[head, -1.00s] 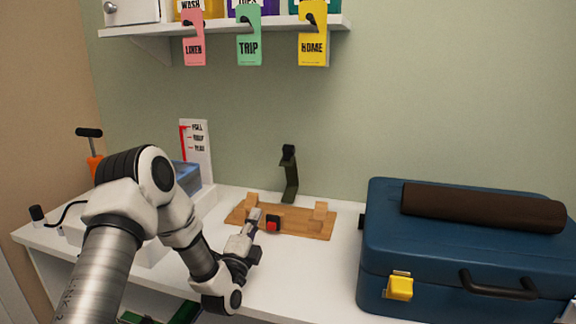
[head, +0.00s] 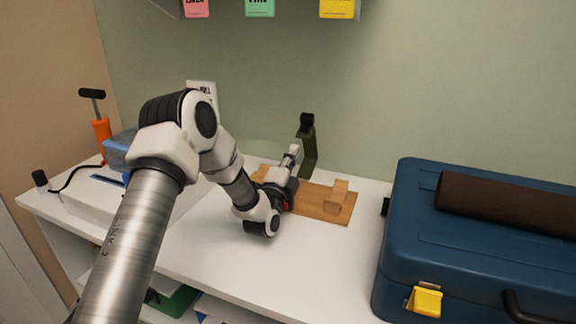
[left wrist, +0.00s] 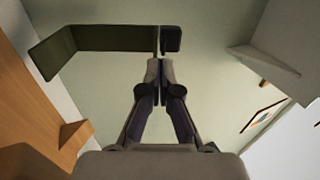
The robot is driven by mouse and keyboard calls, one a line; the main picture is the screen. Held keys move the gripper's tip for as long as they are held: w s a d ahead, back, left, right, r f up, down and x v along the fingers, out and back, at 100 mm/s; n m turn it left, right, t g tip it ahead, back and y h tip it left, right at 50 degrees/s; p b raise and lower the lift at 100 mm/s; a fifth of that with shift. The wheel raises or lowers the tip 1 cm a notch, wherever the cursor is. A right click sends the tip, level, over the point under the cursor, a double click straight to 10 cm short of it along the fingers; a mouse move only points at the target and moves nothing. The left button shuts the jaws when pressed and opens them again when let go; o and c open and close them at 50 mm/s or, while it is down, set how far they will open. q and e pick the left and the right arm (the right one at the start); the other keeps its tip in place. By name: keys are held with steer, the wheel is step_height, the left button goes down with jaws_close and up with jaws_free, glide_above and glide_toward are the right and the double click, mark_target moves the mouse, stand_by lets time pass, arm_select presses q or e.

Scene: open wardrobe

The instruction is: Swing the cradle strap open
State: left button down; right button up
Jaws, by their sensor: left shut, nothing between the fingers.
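The dark green strap (head: 308,145) stands upright at the back edge of the wooden cradle (head: 322,210), with a black end piece (head: 307,120) on top. My left gripper (head: 294,151) is shut and empty, just left of the strap and over the cradle. In the left wrist view the strap (left wrist: 95,39) runs across the top, and its black end piece (left wrist: 171,38) is just beyond the shut fingertips (left wrist: 159,64). I cannot tell whether the fingertips touch it. My arm hides part of the cradle and most of its red part (head: 287,205). My right gripper is not in view.
A blue suitcase (head: 405,255) with a brown roll (head: 500,205) on it stands at the right. A shelf with hanging tags (head: 260,8) is above. The white top is clear in front.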

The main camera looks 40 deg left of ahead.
mark_target(299, 137)
arm_select(q)
steer(key=shift+x, duration=1.85)
steer(key=p, duration=0.2)
steer(key=w+r+g+p, duration=0.1)
steer(key=p, duration=0.1)
steer(key=shift+w+a+r, duration=0.15)
steer(key=shift+w, duration=0.2)
steer(key=shift+g, duration=0.3)
steer(key=shift+w+f, duration=0.15)
steer(key=shift+f, duration=0.25)
